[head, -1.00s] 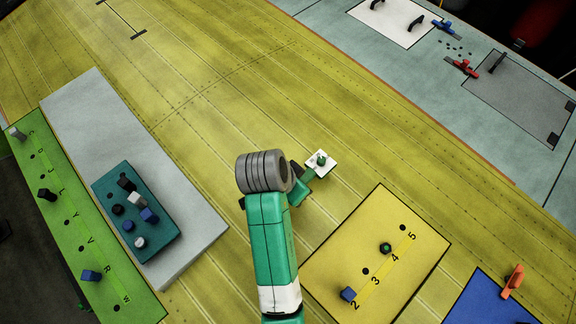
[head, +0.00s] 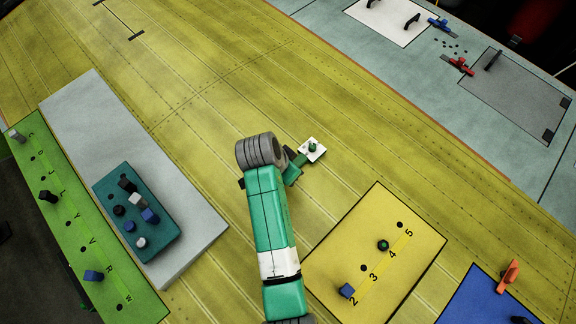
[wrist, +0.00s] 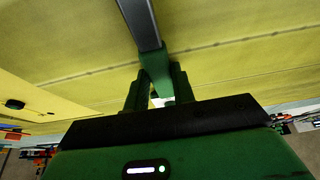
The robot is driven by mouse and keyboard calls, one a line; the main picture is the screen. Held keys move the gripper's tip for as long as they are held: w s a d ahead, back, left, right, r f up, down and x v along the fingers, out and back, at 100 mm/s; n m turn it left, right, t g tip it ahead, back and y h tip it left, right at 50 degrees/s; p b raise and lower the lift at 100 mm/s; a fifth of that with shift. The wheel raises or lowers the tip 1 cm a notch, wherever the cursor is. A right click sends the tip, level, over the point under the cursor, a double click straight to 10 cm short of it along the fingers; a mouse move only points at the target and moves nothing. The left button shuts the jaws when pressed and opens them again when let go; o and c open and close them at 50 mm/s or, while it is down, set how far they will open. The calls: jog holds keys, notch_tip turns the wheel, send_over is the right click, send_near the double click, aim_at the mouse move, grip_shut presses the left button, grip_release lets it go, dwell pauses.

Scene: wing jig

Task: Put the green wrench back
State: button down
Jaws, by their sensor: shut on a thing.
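In the wrist view my gripper (wrist: 155,88) is shut on the green wrench (wrist: 154,64). Its green part sits between the two fingers, and a grey shaft runs up and out of the picture. The ends of the wrench are out of view or hidden by the hand. In the head view my arm reaches over the yellow wing panel.
A yellow numbered board (head: 408,263) with a blue block and a green knob lies right of my arm. A blue board (head: 470,302) with an orange piece (head: 510,274) is at lower right. A teal tray (head: 167,246) and green lettered board (head: 75,250) are left. The upper wing is clear.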

jog(key=c, duration=1.2)
grip_release()
jog(key=shift+o, duration=0.2)
jog(key=v, duration=1.2)
jog(key=shift+w+r, duration=0.1)
jog(key=shift+r, duration=0.05)
